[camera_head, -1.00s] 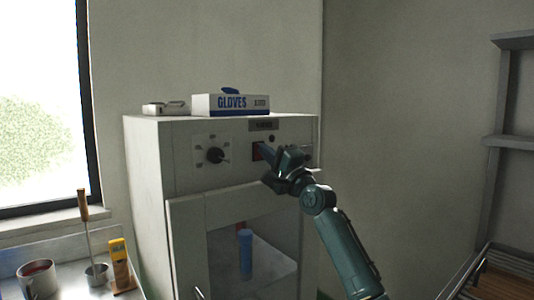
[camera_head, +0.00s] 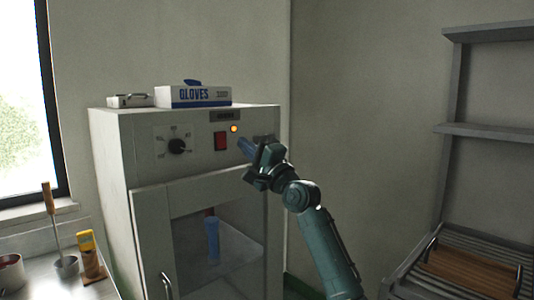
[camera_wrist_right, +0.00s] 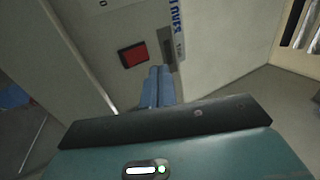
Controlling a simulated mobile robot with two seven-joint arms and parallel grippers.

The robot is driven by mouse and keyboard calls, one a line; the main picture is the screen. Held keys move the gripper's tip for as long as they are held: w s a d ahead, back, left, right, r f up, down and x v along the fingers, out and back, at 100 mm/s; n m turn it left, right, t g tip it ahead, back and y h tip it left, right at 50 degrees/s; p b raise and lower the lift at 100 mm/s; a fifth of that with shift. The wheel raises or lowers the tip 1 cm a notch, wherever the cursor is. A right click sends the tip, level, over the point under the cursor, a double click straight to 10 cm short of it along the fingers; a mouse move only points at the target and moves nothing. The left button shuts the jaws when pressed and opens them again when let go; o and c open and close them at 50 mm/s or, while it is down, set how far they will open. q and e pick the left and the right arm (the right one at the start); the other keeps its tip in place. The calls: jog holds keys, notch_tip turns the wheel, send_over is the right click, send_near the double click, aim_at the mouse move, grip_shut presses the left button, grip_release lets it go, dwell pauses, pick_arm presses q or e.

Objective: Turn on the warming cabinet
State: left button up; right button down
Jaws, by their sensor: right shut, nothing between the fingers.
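The warming cabinet (camera_head: 115,170) is a pale box with a glass-windowed door, shut, and a control panel on top. A black dial (camera_head: 177,146) sits at the panel's left. The red rocker switch (camera_head: 221,141) is right of it, and a small lamp (camera_head: 234,128) above glows orange. My right gripper (camera_head: 244,148) is shut and empty, its blue fingertips just right of the switch and apart from it. In the right wrist view the switch (camera_wrist_right: 133,55) lies beyond and left of the fingers (camera_wrist_right: 158,86). My left gripper is not in view.
A glove box (camera_head: 195,96) and a small metal case (camera_head: 130,100) lie on the cabinet. A blue cylinder (camera_head: 212,238) stands inside. At left, a counter holds a mug and tools. At right, a grey rack (camera_head: 490,130) stands against the wall.

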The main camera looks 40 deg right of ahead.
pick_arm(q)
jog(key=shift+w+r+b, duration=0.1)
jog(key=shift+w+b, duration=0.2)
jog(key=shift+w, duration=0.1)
pick_arm(e)
jog(key=s, duration=0.5)
jog(key=shift+s+d+f, duration=0.15)
jog(key=shift+s+d, duration=0.1)
jog(key=shift+s, duration=0.05)
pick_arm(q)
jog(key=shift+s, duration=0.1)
